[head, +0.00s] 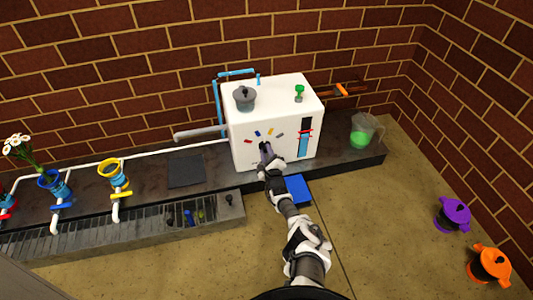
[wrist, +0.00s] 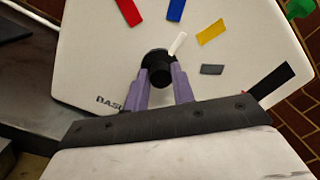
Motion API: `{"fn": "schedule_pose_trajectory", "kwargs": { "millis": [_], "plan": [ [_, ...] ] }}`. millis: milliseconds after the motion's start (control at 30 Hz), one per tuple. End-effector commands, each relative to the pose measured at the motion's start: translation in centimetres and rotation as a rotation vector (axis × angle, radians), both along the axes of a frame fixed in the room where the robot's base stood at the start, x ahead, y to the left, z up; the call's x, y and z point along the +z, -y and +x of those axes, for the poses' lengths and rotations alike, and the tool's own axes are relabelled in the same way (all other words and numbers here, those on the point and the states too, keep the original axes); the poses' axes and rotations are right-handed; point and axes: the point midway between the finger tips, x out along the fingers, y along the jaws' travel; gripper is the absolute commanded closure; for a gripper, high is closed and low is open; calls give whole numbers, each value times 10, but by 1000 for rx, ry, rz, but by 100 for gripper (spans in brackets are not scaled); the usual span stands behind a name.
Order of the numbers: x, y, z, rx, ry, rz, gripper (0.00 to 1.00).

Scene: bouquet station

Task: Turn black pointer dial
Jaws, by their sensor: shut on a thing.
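The black pointer dial (wrist: 160,68) sits on the front face of the white box (head: 235,128), and in the wrist view it shows between my finger tips. Its white pointer (wrist: 177,43) points up and to the right, toward the gap between the blue and yellow marks. My gripper (wrist: 163,80) has purple fingers and is shut on the dial. In the head view my gripper (head: 266,150) covers the dial.
A grey pot (head: 244,98) and a green knob (head: 299,92) are on top of the box. A jug with green liquid (head: 362,133) stands to its right. A blue block (head: 298,189) is below the box, close to my arm. Colored valves and a flower vase are at left.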

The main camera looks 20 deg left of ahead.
Motion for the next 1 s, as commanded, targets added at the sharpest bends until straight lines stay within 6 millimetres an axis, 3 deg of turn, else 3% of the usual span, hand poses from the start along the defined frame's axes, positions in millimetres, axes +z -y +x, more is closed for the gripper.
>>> {"fn": "schedule_pose_trajectory", "kwargs": {
  "millis": [1000],
  "plan": [
    [-2, 1, 0, 0, 496, -737, 98]
  ]
}}
